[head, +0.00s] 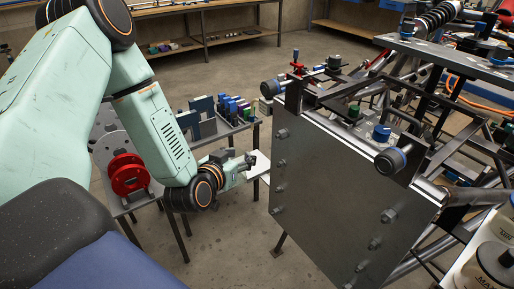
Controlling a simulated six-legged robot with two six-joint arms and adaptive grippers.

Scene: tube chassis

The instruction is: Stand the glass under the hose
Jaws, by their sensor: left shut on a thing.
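My left gripper (247,162) is at the end of the pale green arm, left of the big dark chassis plate and in front of a small table. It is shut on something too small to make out. A flat white shape (261,167) shows just beyond its fingertips; I cannot tell if it touches them. I cannot clearly pick out the glass. An orange hose-like line (478,98) runs at the far right behind the chassis; I cannot tell if it is the task's hose. My right gripper is not in view.
The dark chassis plate (325,205) with bolts and tubes fills the right. A table (213,137) with several upright blocks stands behind my arm, near a red reel (128,174). White containers (490,268) are at lower right. Floor (235,235) between is clear.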

